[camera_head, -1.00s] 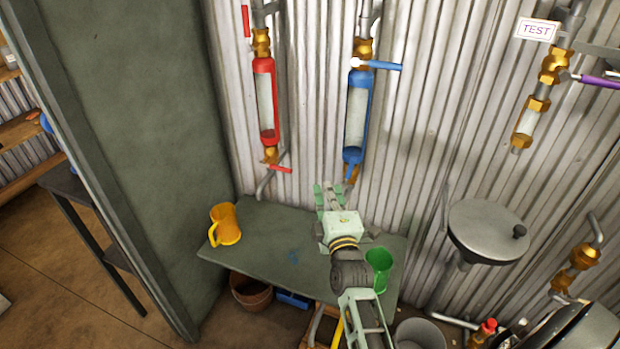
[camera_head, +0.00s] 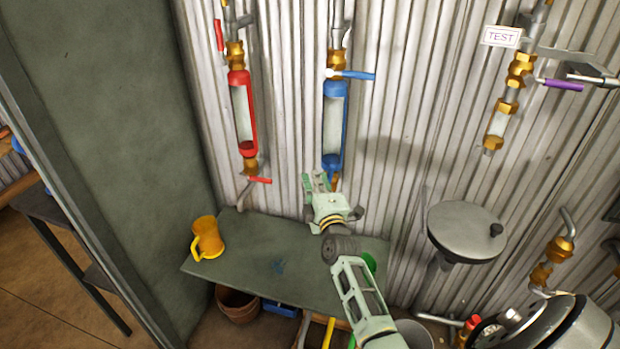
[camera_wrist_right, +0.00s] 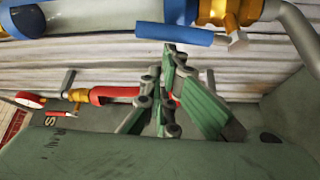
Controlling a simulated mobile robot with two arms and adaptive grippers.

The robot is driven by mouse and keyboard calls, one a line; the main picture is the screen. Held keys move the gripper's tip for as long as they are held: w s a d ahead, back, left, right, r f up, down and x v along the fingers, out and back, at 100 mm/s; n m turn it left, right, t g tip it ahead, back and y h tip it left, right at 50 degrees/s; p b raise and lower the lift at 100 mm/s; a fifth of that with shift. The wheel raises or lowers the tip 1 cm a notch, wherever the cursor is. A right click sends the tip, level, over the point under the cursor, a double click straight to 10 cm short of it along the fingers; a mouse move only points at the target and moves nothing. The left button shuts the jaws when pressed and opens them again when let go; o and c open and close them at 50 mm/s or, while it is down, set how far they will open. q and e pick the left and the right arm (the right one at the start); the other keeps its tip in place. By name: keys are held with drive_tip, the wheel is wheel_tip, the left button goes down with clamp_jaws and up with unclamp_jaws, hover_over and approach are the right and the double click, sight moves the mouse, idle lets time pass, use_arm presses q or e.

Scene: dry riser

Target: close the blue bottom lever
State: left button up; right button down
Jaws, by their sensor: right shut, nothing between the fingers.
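The blue riser (camera_head: 333,140) stands on the corrugated wall, with its blue top lever (camera_head: 350,75) sticking out to the right. The blue bottom lever (camera_wrist_right: 175,35) shows in the right wrist view, lying roughly along the pipe, beside its brass valve (camera_wrist_right: 225,12). In the head view my right gripper covers this lever. My right gripper (camera_head: 318,181) is at the lower end of the blue riser, shut and empty. In the right wrist view its green fingertips (camera_wrist_right: 170,50) are just below the lever; I cannot tell if they touch. My left gripper is not in view.
A red riser (camera_head: 243,115) with a red bottom lever (camera_head: 260,180) is to the left. Below is a green table (camera_head: 235,275) with a yellow mug (camera_head: 207,238) and a partly hidden green mug (camera_head: 369,262). A round grey disc (camera_head: 465,230) juts out at right.

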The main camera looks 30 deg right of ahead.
idle(0.4)
drive_tip(key=shift+s+d+m+b, duration=0.1)
drive_tip(key=shift+s+m+b, duration=0.05)
drive_tip(key=shift+m+b, duration=0.2)
